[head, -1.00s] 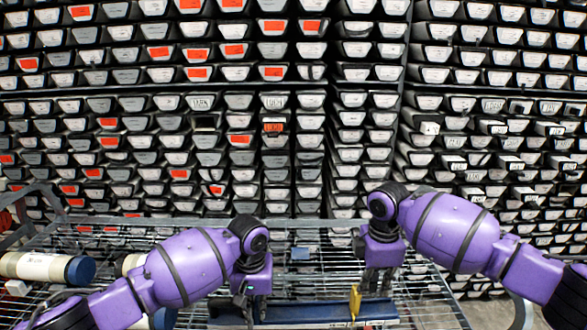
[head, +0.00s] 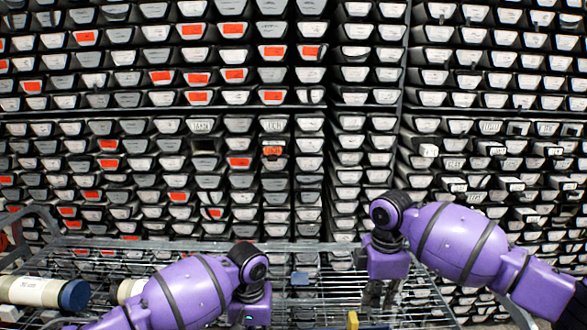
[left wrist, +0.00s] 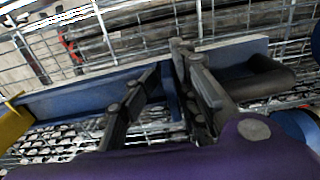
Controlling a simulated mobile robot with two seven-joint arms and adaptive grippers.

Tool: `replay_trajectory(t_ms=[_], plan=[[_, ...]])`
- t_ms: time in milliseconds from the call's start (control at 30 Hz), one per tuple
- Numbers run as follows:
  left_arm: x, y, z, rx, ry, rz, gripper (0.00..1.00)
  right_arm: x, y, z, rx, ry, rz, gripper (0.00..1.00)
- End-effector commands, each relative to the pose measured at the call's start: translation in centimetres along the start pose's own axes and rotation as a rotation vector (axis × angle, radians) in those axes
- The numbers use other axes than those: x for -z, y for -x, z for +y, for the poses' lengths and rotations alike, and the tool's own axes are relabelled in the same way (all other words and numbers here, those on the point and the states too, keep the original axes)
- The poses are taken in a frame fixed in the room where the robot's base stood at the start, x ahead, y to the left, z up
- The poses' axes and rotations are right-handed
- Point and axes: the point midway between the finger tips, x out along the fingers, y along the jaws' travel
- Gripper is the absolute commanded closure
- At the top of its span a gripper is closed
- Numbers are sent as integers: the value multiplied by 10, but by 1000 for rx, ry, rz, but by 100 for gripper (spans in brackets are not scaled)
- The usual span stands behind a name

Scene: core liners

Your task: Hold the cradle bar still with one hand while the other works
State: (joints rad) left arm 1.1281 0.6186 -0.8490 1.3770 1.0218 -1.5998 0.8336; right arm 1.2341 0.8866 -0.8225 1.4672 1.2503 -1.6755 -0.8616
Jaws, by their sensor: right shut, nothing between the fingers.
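The blue cradle bar (left wrist: 75,98) runs across the left wrist view, with a yellow piece (left wrist: 12,122) at its left end. In the head view the bar is mostly cut off by the bottom edge; the yellow piece (head: 352,320) shows there. My left gripper (left wrist: 167,60) is at the bar, with its dark fingers either side of a blue upright part; whether they press on it I cannot tell. In the head view its fingers are out of frame below my left wrist. My right gripper (head: 374,295) points down, shut and empty, above the wire rack, behind the yellow piece.
White tubes with blue ends, one of them plain (head: 40,292), lie at the left on the wire rack (head: 325,262). A small blue block (head: 300,278) is between my arms. Behind stands a wall of stacked core trays (head: 270,180), some with orange labels.

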Motion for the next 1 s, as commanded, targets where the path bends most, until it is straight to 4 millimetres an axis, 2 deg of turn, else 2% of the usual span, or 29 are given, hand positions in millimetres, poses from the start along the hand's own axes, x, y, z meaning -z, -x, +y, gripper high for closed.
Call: replay_trajectory(t_ms=[667, 767, 1000], plan=[[3, 10, 0, -1, 3, 8, 69, 0, 2, 0, -2, 0, 0, 100], [3, 23, 0, -1, 3, 10, 69, 0, 2, 0, -2, 0, 0, 100], [3, 74, 0, -1, 2, 10, 69, 0, 2, 0, -2, 0, 0, 100]])
